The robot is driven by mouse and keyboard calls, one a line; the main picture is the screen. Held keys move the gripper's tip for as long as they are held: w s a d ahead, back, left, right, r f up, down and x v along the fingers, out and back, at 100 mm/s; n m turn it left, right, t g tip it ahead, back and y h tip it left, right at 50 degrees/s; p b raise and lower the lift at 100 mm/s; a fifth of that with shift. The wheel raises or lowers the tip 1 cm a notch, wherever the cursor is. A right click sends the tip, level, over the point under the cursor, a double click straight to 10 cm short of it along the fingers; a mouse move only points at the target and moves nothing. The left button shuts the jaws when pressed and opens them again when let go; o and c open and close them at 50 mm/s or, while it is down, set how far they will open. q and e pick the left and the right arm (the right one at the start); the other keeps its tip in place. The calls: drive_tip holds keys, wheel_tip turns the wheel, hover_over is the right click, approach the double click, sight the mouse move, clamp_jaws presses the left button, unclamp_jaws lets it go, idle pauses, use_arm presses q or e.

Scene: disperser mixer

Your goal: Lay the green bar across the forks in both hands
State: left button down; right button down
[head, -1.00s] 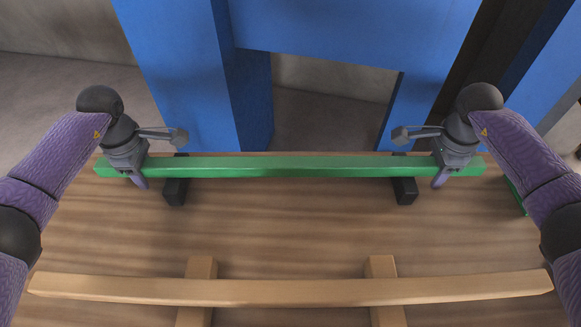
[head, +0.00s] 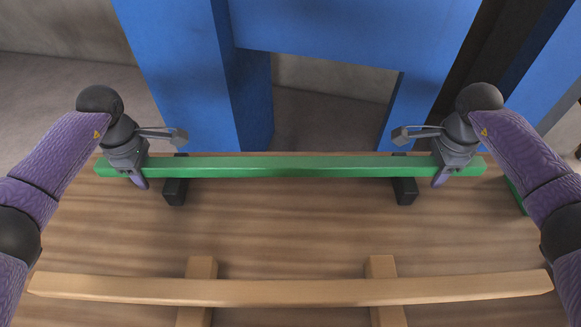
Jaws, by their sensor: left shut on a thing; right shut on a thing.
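The long green bar (head: 290,167) lies level from left to right near the far edge of the wooden table. My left gripper (head: 137,178) is shut on the bar close to its left end. My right gripper (head: 441,178) is shut on it close to its right end. Two dark blocks, a left one (head: 174,192) and a right one (head: 404,191), show below and behind the bar; they look like the forks. The bar passes over both in the picture. I cannot tell whether it touches them, as the bar hides their middles.
A long light wooden bar (head: 290,291) lies across two wooden supports (head: 201,268) at the near side. The brown wooden table top (head: 290,230) between the bars is clear. A large blue frame (head: 350,35) stands behind the table. Another green piece (head: 515,196) shows at the right edge.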

use_arm(q)
drive_tip(key=shift+r, duration=0.15)
use_arm(e)
drive_tip(key=shift+w+r, duration=0.1)
drive_tip(key=shift+r, duration=0.05)
